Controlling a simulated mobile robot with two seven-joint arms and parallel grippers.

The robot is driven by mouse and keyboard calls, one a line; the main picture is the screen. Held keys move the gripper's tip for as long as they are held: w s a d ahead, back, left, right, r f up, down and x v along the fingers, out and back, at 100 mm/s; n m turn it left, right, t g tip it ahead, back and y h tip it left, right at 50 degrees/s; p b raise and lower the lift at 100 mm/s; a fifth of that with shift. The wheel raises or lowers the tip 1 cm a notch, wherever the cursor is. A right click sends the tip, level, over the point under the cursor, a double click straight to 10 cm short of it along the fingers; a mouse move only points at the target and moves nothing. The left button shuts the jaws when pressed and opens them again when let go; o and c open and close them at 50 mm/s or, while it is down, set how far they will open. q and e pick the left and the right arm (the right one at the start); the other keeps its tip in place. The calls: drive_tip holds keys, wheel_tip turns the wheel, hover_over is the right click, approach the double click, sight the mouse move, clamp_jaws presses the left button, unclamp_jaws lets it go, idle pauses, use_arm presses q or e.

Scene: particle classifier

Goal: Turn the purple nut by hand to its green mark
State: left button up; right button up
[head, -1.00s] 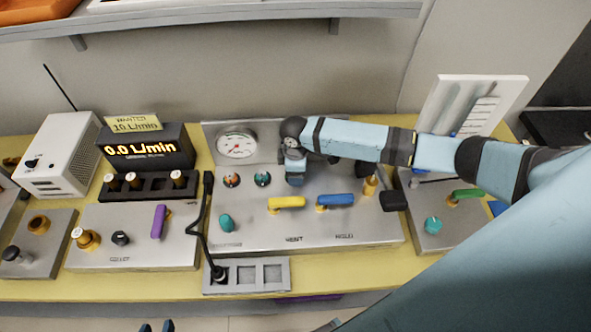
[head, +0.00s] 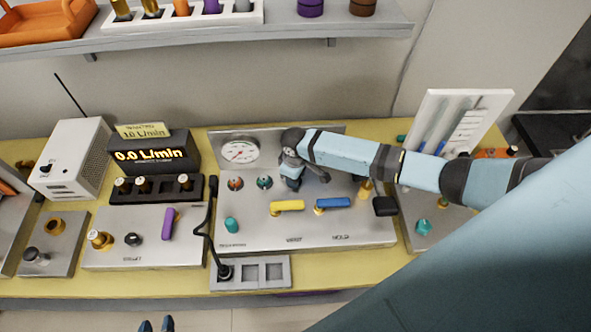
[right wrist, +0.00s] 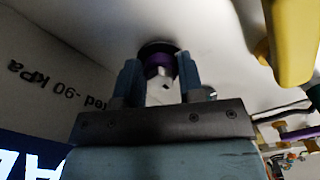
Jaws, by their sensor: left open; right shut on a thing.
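The purple nut (right wrist: 158,63) shows in the right wrist view, set in a dark round recess in a pale panel. My right gripper (right wrist: 162,80) is shut on it, one blue finger on each side. In the head view the right gripper (head: 291,180) is at the upper middle of the central panel, below and right of the gauge; the nut is hidden there. I cannot make out the green mark in either view. My left gripper (head: 156,325) shows only as two blue fingertips at the bottom edge, apart and empty, in front of the bench.
The central panel (head: 265,235) carries a round gauge (head: 240,151), a yellow handle (head: 287,206), a blue handle (head: 333,203) and teal knobs. A display (head: 152,154) reads 0.0 L/min. A purple lever (head: 168,223) stands on the left panel. A shelf (head: 220,36) hangs above.

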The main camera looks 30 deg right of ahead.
drive_tip(key=o, duration=0.9)
wheel_tip(320, 180, up, 14)
drive_tip(key=shift+f+b, duration=0.1)
drive_tip(key=shift+b, duration=0.8)
